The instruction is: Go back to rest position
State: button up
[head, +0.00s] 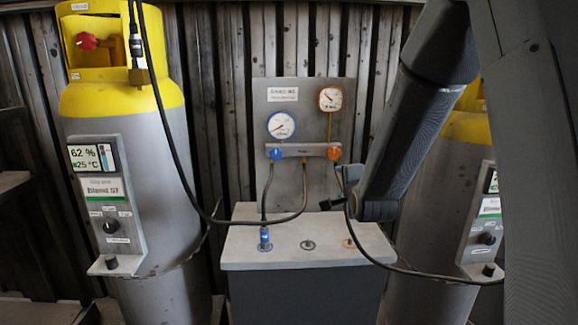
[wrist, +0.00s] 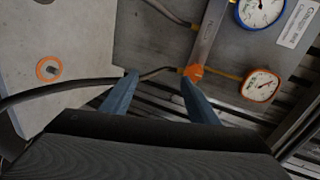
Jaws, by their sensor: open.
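My gripper (wrist: 158,78) is open, with two blue fingers spread apart in the wrist view. A dark hose (wrist: 60,92) runs across the wrist view, passing by the fingertips to the orange valve (wrist: 194,72) near the right finger. I see nothing clamped between the fingers, but I cannot tell whether they touch the hose. In the head view my arm reaches down from the upper right, its end beside the manifold and above the grey bench (head: 245,250). The fingers are hard to make out there.
A gauge panel (head: 340,110) carries a blue gauge (head: 282,125) and an orange gauge (head: 330,98). A blue fitting (head: 264,240) stands on the bench's left port. Yellow-topped cylinders stand left (head: 165,190) and right (head: 440,215). Hoses loop across the front.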

jog(key=s+f+n+g, duration=0.3)
jog(key=s+n+g, duration=0.2)
jog(key=s, duration=0.7)
jog(key=s+f+n+g, duration=0.4)
jog(key=s+n+g, duration=0.1)
jog(key=s, duration=0.7)
jog(key=s+f+n+g, duration=0.4)
jog(key=s+n, duration=0.3)
jog(key=s, duration=0.5)
jog(key=shift+s+f+g, duration=0.15)
jog(key=shift+g, duration=0.25)
jog(key=shift+a, duration=0.15)
